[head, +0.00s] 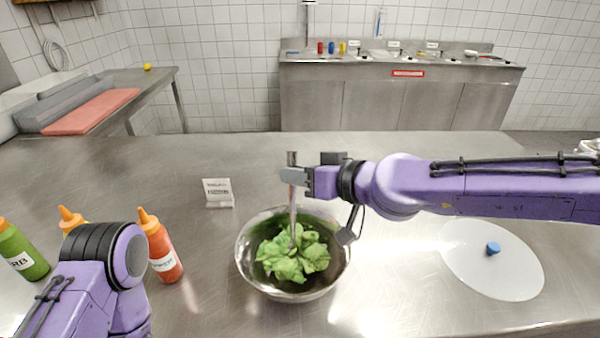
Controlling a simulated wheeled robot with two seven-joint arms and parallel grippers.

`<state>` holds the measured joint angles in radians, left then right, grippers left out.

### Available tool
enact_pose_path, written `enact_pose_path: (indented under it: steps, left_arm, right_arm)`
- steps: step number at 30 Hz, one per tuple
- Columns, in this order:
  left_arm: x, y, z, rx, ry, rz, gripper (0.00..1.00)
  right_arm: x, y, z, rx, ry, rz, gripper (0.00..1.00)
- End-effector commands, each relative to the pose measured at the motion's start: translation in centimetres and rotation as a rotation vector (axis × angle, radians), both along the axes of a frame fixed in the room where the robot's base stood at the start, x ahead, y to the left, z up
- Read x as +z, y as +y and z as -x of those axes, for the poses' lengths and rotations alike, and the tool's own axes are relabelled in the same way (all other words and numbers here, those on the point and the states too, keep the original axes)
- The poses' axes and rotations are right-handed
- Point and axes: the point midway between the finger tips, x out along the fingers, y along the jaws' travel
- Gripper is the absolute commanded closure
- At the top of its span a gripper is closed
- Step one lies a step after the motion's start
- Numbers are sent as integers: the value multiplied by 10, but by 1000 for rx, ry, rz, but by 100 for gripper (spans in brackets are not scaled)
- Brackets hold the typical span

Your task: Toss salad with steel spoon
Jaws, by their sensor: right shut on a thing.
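My right gripper (293,176) is shut on the steel spoon (292,212) above the bowl. The spoon is close to upright, with its top end sticking up past the fingers. Its lower end reaches down to the leaves, and its tip is hidden among them. My left arm shows at the lower left, but its gripper is outside the picture.
An orange-red sauce bottle (163,251), another orange-capped bottle (71,219) and a green bottle (20,252) stand at the left. A small sign (218,193) stands behind the bowl. A white round lid (490,262) with a blue knob lies at the right. The table's back left is clear.

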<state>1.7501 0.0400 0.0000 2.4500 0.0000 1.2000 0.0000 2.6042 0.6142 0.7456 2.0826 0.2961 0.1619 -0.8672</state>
Motion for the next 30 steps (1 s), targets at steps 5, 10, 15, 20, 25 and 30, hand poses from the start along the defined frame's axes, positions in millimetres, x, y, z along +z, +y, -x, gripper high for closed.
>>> enact_pose_path:
  steps: [5, 10, 15, 20, 25, 30]
  left_arm:
    - [19, 0, 0, 0, 0, 0, 17]
    - [38, 0, 0, 0, 0, 0, 17]
    - [57, 0, 0, 0, 0, 0, 17]
    - [75, 0, 0, 0, 0, 0, 17]
    - [94, 0, 0, 0, 0, 0, 17]
    - [112, 0, 0, 0, 0, 0, 17]
  right_arm:
    - [20, 0, 0, 0, -2, 1, 100]
    - [41, 0, 0, 0, -1, 1, 100]
    - [61, 0, 0, 0, 0, 0, 100]
    - [80, 0, 0, 0, -1, 1, 100]
    - [100, 0, 0, 0, -1, -1, 100]
    - [121, 0, 0, 0, -1, 0, 100]
